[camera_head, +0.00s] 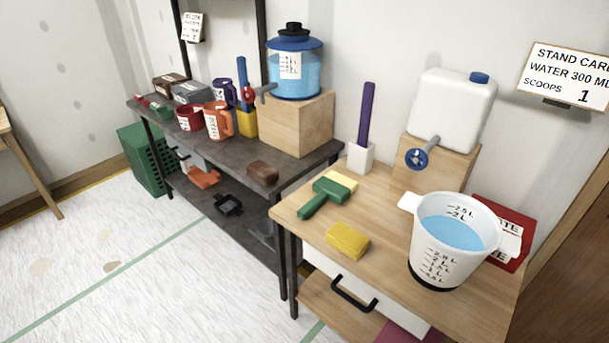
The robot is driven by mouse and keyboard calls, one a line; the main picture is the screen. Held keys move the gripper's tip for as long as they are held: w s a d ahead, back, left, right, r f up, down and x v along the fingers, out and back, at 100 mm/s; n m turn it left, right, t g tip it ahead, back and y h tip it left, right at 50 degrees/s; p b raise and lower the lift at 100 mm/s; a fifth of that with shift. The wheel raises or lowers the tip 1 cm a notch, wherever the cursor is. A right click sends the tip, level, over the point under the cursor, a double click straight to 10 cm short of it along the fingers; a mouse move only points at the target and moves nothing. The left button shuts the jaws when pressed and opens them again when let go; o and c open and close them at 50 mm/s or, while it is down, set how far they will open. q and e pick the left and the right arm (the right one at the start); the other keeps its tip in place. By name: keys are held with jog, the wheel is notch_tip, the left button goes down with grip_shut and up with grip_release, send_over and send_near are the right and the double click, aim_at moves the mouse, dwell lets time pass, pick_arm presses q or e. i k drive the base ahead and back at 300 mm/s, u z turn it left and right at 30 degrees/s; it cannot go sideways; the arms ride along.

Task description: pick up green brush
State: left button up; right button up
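The green brush (327,196) lies on the light wooden table (384,268), near its left edge. Its handle points toward the lower left, and its wide head is at the upper right. The head lies against or partly over a pale yellow block (343,180); I cannot tell whether they touch. Nothing covers the brush from above. Neither of my grippers shows in the head view.
A yellow sponge (348,241) lies in front of the brush. A white bucket of blue water (450,243) stands to the right. Behind are a white holder with a purple stick (365,128) and a white tank (449,110). A dark workbench (300,170) adjoins at left.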

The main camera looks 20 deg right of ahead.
aim_at(337, 188)
jog(key=z, duration=0.6)
jog(key=i, duration=1.05)
jog(key=z, duration=0.9)
